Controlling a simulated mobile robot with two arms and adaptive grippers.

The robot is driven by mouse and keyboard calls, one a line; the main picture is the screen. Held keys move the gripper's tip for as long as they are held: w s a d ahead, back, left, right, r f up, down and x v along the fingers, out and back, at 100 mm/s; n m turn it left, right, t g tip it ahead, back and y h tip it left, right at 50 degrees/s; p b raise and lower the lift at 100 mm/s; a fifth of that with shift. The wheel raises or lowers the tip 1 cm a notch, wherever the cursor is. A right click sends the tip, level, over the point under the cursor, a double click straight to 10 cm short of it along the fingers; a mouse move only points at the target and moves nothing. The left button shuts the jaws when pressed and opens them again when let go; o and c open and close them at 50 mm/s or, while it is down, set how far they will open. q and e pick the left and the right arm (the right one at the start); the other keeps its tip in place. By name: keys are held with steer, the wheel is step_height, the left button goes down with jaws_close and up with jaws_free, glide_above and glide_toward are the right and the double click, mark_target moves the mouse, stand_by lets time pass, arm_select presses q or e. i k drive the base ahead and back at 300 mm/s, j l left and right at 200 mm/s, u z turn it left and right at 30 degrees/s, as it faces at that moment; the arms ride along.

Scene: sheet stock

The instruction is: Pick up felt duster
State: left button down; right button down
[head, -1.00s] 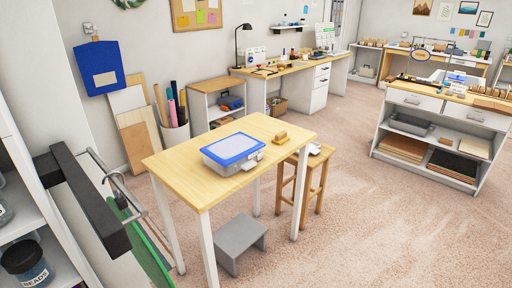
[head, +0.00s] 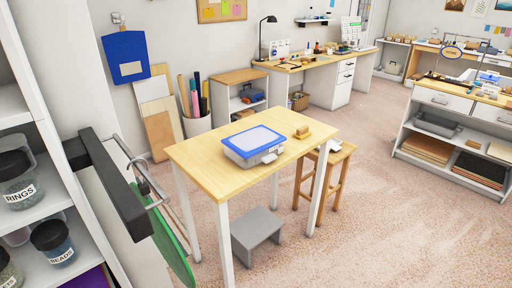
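A small tan, wood-coloured block (head: 303,132), which looks like the felt duster, lies on the light wooden top of a tall white-legged table (head: 212,165). Neither of my grippers shows in the head view, and nothing touches the block.
A wooden stool (head: 335,170) stands close against the table's right side. A grey step stool (head: 257,232) is on the floor beneath. At left are shelves with jars (head: 52,240) and a dark wall bar (head: 105,180) with a green disc. Carpet (head: 400,235) at right is clear.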

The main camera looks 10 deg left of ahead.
mark_target(303, 132)
steer(key=i+l+z, duration=0.1)
steer(key=i+l, duration=0.15)
steer(key=i, duration=0.25)
steer(key=i+l+z, duration=0.15)
steer(key=i, duration=0.35)
steer(key=l, duration=0.1)
